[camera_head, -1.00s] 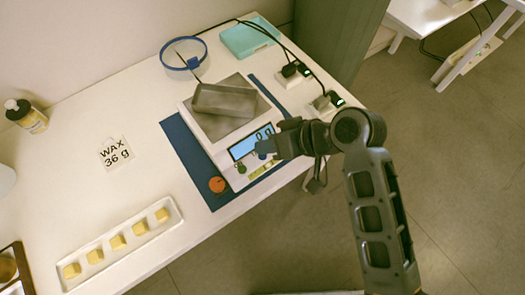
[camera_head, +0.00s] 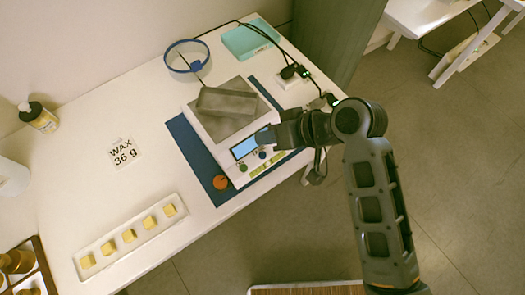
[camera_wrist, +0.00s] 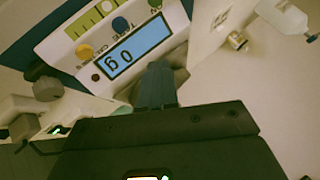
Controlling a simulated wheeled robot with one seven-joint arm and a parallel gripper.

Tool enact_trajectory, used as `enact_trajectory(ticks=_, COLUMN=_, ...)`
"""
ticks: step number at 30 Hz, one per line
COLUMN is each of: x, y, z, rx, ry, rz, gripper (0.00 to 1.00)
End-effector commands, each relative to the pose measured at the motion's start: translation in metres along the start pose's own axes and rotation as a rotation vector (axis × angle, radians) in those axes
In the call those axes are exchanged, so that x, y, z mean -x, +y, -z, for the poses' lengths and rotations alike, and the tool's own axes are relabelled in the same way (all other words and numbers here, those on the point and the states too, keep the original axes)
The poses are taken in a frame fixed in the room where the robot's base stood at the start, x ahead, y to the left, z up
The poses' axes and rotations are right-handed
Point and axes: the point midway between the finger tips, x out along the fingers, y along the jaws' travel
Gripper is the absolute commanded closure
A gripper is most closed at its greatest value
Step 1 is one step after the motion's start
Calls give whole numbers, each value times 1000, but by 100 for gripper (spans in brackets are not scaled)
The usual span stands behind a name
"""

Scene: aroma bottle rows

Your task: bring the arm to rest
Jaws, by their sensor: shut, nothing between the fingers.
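My gripper (camera_head: 272,138) is over the right front part of the kitchen-type scale (camera_head: 245,150), near its display. Its fingers are shut with nothing between them. In the wrist view my gripper (camera_wrist: 157,85) points at the scale (camera_wrist: 185,22), whose blue display (camera_wrist: 137,45) reads 0 g. I cannot tell whether the fingertips touch the scale. My arm reaches in from the lower right.
A blue mat (camera_head: 190,145) lies under the scale. A white tray (camera_head: 105,262) holds several yellow wax cubes. A card (camera_head: 123,153) reads "WAX 36 g". A power strip (camera_head: 290,80) with cables is near the table's right edge. Open floor (camera_head: 460,180) lies to the right.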

Motion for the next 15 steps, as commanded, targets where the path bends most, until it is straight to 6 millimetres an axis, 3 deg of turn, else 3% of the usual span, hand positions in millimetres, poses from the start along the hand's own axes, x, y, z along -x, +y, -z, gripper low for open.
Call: enact_trajectory(ticks=15, x=0, y=3, z=-6, rx=-8, ry=7, rz=-11, gripper=100)
